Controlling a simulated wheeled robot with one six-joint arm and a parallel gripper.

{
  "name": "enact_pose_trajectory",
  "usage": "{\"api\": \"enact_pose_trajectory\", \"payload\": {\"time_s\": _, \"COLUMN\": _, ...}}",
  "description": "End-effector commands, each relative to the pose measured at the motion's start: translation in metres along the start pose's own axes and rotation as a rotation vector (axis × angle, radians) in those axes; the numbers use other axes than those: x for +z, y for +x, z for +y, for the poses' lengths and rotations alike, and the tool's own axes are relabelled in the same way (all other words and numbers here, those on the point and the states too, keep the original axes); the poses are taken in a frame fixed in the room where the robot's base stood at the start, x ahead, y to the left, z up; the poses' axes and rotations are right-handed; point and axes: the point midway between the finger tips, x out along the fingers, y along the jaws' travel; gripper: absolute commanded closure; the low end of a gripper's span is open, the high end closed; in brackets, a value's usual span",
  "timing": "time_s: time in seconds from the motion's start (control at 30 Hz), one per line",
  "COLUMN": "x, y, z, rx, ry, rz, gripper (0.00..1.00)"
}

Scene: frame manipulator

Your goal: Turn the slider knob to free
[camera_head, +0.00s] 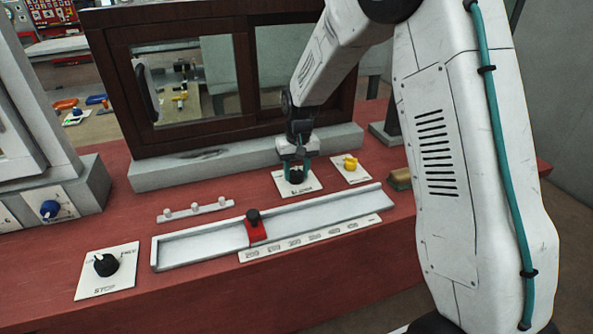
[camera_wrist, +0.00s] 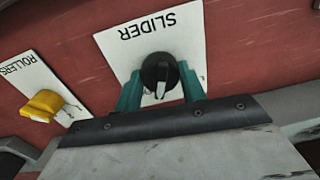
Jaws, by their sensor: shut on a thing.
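The slider knob (camera_wrist: 160,72) is black and round with a white pointer mark. It sits on a white plate (camera_wrist: 120,55) lettered SLIDER, which reads upside down in the wrist view. The pointer mark faces the bottom of the wrist view, towards my gripper's body. My gripper (camera_wrist: 161,82) has its two green fingers on either side of the knob, shut on it. In the head view my gripper (camera_head: 296,166) comes down onto the knob from above, and the knob's dark body (camera_head: 297,177) shows between the fingers. The position markings on the plate are largely hidden or too blurred to read.
A yellow knob (camera_wrist: 42,105) on the ROLLERS plate is close beside my gripper. A dark wooden window frame (camera_head: 190,135) stands behind on a grey base. A white rail with a red slider (camera_head: 256,232) lies in front. A black knob (camera_head: 106,264) is at front left.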

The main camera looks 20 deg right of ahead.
Motion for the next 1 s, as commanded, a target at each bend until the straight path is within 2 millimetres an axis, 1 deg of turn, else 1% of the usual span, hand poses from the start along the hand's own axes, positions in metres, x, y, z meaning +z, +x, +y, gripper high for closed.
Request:
{"api": "enact_pose_trajectory", "payload": {"time_s": 0.2, "x": 0.0, "y": -0.0002, "z": 0.0, "rx": 0.0, "ry": 0.181, "rz": 0.009, "gripper": 0.82}}
{"api": "enact_pose_trajectory", "payload": {"time_s": 0.5, "x": 0.0004, "y": -0.0002, "z": -0.0001, "rx": 0.0, "ry": 0.351, "rz": 0.016, "gripper": 0.82}}
{"api": "enact_pose_trajectory", "payload": {"time_s": 0.7, "x": 0.0005, "y": -0.0001, "z": -0.0002, "rx": 0.0, "ry": 0.405, "rz": 0.018, "gripper": 0.82}}
{"api": "enact_pose_trajectory", "payload": {"time_s": 1.0, "x": 0.0004, "y": -0.0001, "z": -0.0002, "rx": -0.001, "ry": 0.423, "rz": 0.019, "gripper": 0.82}}
